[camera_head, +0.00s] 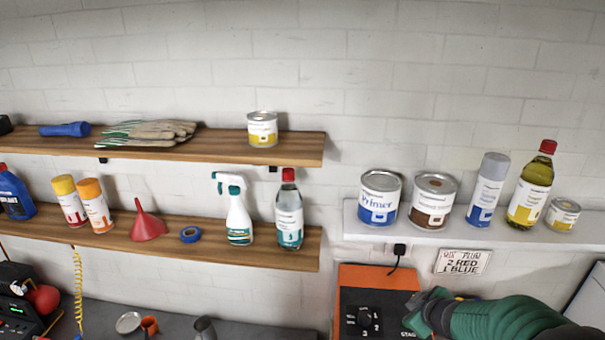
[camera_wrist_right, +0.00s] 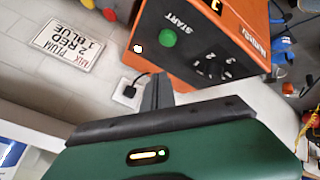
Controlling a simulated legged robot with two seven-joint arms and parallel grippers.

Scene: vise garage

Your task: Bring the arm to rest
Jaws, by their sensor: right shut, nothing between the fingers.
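My right arm (camera_head: 505,320), green with dark joints, comes in from the lower right of the head view. My right gripper (camera_wrist_right: 157,90) shows in the wrist view as a dark pair of fingers, shut and empty. In the head view its end lies in front of the orange machine's lower right part, with the fingertips hard to make out. The orange machine (camera_head: 375,278) has a black dial (camera_head: 364,321); the wrist view also shows its green START button (camera_wrist_right: 168,38). I cannot tell the exact gap between gripper and machine. My left gripper is not in view.
A white shelf (camera_head: 350,222) with cans and bottles is above the arm. Two wooden shelves (camera_head: 310,150) hold supplies at left. A sign (camera_head: 462,262) and a black plug (camera_head: 399,249) are on the wall. The grey bench (camera_head: 260,328) has a fairly clear stretch left of the machine.

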